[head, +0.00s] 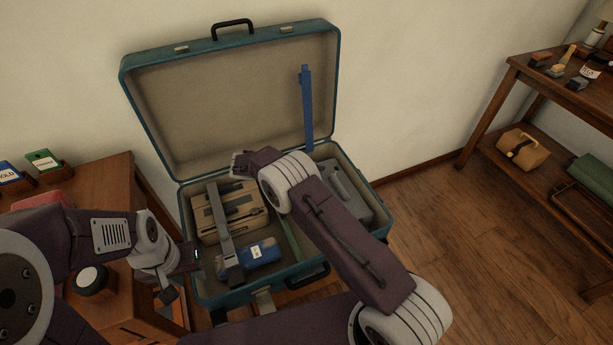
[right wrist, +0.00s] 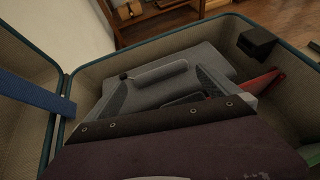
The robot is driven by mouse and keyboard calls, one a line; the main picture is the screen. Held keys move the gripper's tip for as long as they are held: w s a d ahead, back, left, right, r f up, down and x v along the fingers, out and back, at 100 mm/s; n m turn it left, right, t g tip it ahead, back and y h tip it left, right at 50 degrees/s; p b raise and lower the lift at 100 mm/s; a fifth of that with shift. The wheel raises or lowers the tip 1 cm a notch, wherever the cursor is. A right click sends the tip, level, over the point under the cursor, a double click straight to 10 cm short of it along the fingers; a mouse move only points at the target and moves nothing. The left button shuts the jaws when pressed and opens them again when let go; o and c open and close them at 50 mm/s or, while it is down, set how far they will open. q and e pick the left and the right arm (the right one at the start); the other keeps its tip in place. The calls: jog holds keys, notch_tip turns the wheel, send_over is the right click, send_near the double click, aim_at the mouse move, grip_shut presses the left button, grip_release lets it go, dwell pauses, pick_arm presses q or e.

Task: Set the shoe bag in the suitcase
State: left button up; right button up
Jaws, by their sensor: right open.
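The open teal suitcase (head: 196,298) stands in the middle of the head view, lid up against the wall. A grey bag-like thing with a raised handle, likely the shoe bag (head: 345,187), lies in its right part and fills much of the right wrist view (right wrist: 205,58). My right arm hides part of it in the head view. My right gripper (right wrist: 167,98) is open, its fingers close over the grey bag; contact is unclear. My left gripper (head: 184,268) is beside the suitcase's left wall, its finger opening unclear.
The suitcase also holds a tan folded thing (head: 236,207), a blue labelled packet (head: 261,254) and a grey strap (head: 220,222). A blue strap (head: 306,105) hangs in the lid. A wooden cabinet (head: 118,190) stands left; a shelf table (head: 505,88) stands right.

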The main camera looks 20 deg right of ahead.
jog(key=v, duration=0.8)
pick_arm(q)
jog(key=shift+r+p, duration=0.4)
jog(key=shift+r, duration=0.15)
pick_arm(e)
jog(key=s+d+m+y, duration=0.1)
jog(key=s+m+y, duration=0.3)
jog(key=s+m, duration=0.2)
jog(key=s+d+r+m+t+y, duration=0.1)
jog(key=s+d+m+y, duration=0.1)
jog(key=s+m+y, duration=0.2)
jog(key=s+d+m+y, duration=0.1)
jog(key=s+m+y, duration=0.3)
jog(key=s+m, duration=0.3)
jog(key=shift+s+d+r+m+t, duration=0.1)
jog(key=shift+s+r+m+t, duration=0.1)
jog(key=shift+s, duration=0.95)
jog(key=shift+s+d+r+m+t, duration=0.1)
jog(key=shift+s+d+m+t, duration=0.1)
jog(key=shift+s, duration=0.95)
pick_arm(q)
notch_tip(320, 180, up, 24)
jog(key=p, duration=2.4)
jog(key=shift+r, duration=0.25)
pick_arm(e)
notch_tip(320, 180, up, 24)
jog(key=shift+r, duration=0.15)
pick_arm(q)
jog(key=shift+p, duration=0.3)
